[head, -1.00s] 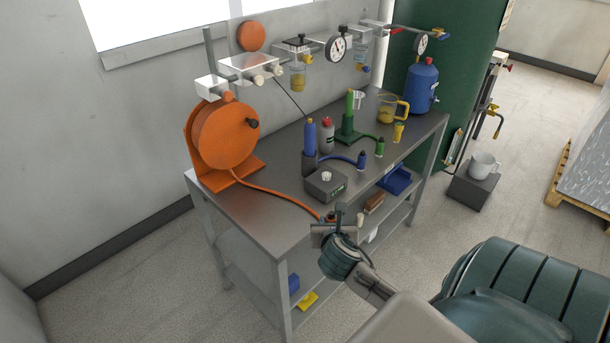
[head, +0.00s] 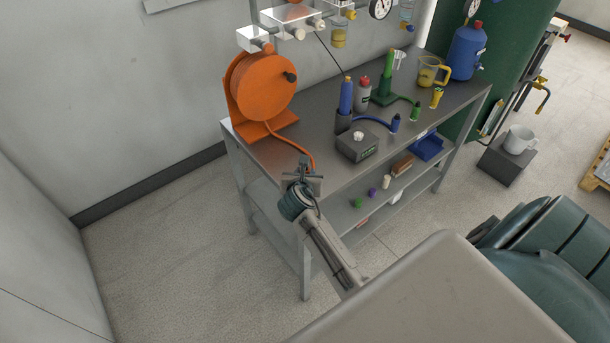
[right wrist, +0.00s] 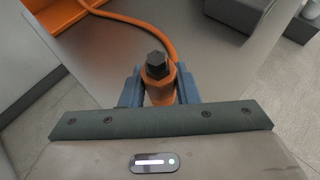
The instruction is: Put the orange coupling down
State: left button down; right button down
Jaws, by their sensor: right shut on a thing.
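The orange coupling (right wrist: 159,80) has a dark hexagonal tip and sits between the two blue fingers of my right gripper (right wrist: 160,90) in the right wrist view. The gripper is shut on it. An orange hose (head: 291,143) runs to it from the orange reel (head: 262,88) at the left end of the steel bench (head: 290,158). In the head view my right gripper (head: 303,172) is over the bench's front edge and mostly hides the coupling. I cannot tell if the coupling touches the bench. My left gripper is not in view.
A dark grey box (head: 357,146) stands right of my gripper. Behind it are a blue-tipped holder (head: 345,100), a grey bottle with a red cap (head: 363,94) and a green holder (head: 388,82). The bench top between reel and box is largely clear. A lower shelf (head: 350,205) holds small items.

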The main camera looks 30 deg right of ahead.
jog(key=shift+f, duration=0.8)
jog(key=c, duration=1.1)
grip_release()
jog(key=shift+s, duration=0.1)
jog(key=b+v, duration=0.1)
jog(key=v, duration=1.1)
